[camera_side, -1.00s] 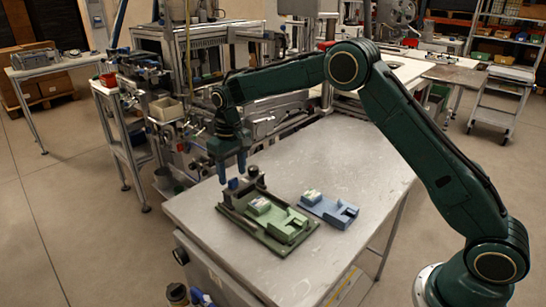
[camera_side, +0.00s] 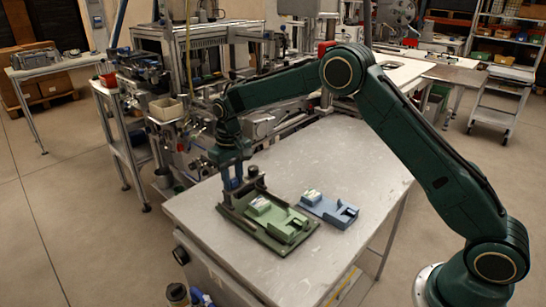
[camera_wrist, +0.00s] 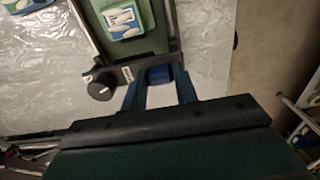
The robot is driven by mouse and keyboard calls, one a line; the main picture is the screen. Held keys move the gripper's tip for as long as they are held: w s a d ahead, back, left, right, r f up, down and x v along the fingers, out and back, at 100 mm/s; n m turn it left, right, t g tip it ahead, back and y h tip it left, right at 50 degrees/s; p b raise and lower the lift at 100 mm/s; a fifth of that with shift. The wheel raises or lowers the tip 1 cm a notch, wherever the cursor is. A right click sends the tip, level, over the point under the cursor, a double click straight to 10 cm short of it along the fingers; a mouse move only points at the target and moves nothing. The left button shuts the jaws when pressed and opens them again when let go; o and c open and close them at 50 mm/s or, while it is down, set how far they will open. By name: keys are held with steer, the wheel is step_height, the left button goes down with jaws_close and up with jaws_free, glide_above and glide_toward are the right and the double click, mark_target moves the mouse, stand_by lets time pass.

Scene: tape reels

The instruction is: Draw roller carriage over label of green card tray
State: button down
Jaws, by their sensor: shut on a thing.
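The green card tray (camera_side: 287,229) sits in a dark green base plate on the metal table, with a pale label (camera_side: 260,203) at its left end. The label shows as a white pattern on blue in the wrist view (camera_wrist: 122,16). The dark roller carriage (camera_side: 246,187) stands at the left end of the base, beside the label and not over it. Its blue handle (camera_wrist: 160,75) shows in the wrist view. My gripper (camera_side: 233,182) points down and is shut on this handle, one finger on each side. The roller itself is hidden.
A blue card tray (camera_side: 331,211) lies on the table to the right of the green one. A black knob (camera_wrist: 100,89) sticks out beside the carriage. The table is bare behind the trays. Machinery stands beyond its far-left edge.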

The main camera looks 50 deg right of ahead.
steer(key=s, duration=0.8)
stand_by(0.4)
steer(key=shift+w, duration=0.1)
steer(key=c, duration=1.1)
jaws_free()
steer(key=shift+r, duration=0.1)
step_height(320, 180, up, 14)
steer(key=shift+f, duration=0.1)
